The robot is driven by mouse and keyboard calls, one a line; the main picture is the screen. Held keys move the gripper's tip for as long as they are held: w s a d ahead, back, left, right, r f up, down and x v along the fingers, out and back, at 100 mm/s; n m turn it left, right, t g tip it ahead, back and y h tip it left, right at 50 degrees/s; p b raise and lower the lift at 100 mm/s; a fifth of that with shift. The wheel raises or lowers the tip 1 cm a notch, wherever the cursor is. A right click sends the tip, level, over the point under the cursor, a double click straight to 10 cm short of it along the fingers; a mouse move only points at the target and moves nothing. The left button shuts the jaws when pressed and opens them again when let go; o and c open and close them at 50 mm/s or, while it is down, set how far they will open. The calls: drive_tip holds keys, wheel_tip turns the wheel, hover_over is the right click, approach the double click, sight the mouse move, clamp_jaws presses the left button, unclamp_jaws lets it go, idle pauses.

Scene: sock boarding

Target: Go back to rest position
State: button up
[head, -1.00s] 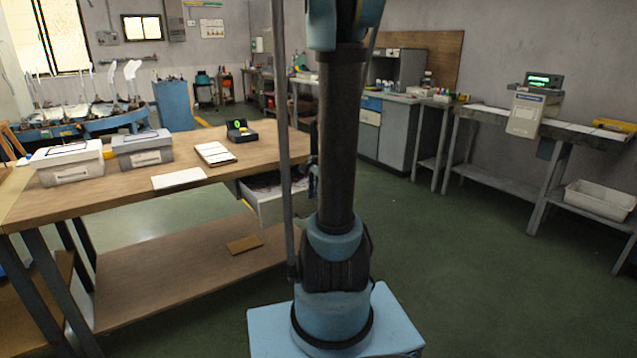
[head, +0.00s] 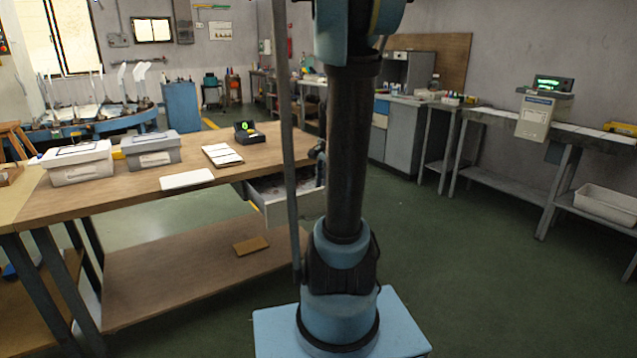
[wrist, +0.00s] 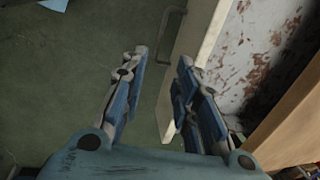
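My gripper (wrist: 161,57) shows in the wrist view with its two fingers apart and nothing held between them. It is above the open drawer (wrist: 190,70), whose front panel and handle (wrist: 170,42) appear beyond and beside the fingers. I cannot tell whether the right finger touches the panel. In the head view the same drawer (head: 285,212) hangs open under the wooden workbench (head: 120,200). My arm column hides part of the drawer, and the gripper is mostly hidden there too.
Two lidded bins (head: 78,172) and (head: 150,158), a white card (head: 187,179), a printed sheet (head: 222,155) and a black device with a green display (head: 246,131) sit on the workbench. A brown piece (head: 251,246) lies on its lower shelf. Green floor at right is clear.

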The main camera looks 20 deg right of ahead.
drive_tip(key=s+a+f+n, duration=0.2)
drive_tip(key=s+a+n, duration=0.2)
drive_tip(key=s+n, duration=0.3)
drive_tip(key=s+a+f+n, duration=0.3)
drive_tip(key=s+n, duration=0.4)
drive_tip(key=s, duration=0.7)
drive_tip(key=shift+s+a+f+h, duration=0.2)
drive_tip(key=shift+s+a+h, duration=0.15)
drive_tip(key=shift+a, duration=0.15)
drive_tip(key=shift+w+f, duration=0.2)
drive_tip(key=shift+w, duration=0.25)
